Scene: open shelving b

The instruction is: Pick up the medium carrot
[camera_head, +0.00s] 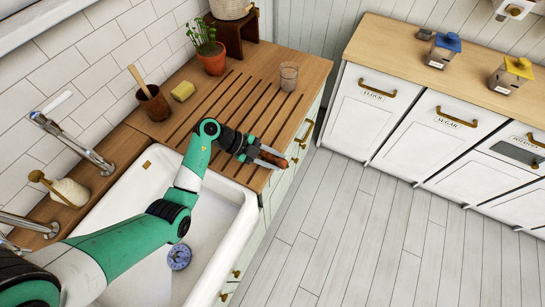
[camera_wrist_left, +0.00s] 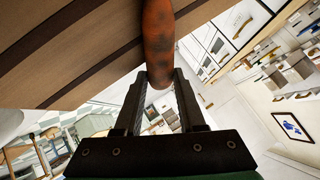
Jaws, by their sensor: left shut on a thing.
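The carrot (camera_wrist_left: 158,45) is a brownish-orange, dark-speckled root in the left wrist view, running down from the top edge to between the fingers of my left gripper (camera_wrist_left: 160,90). In the head view, my left gripper (camera_head: 270,157) is at the right edge of the grooved wooden counter, and a small orange-brown bit of the carrot (camera_head: 292,162) shows at its tip. The gripper is shut on the carrot. The carrot's far end is cut off by the wrist view's top edge. My right gripper is in neither view.
A glass (camera_head: 289,77) stands on the grooved wooden counter (camera_head: 190,118) behind my gripper. A potted plant (camera_head: 211,57), yellow sponge (camera_head: 183,91) and brown cup (camera_head: 153,104) stand along the wall. The white sink (camera_head: 228,215) lies under my arm. The floor (camera_head: 340,230) to the right is clear.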

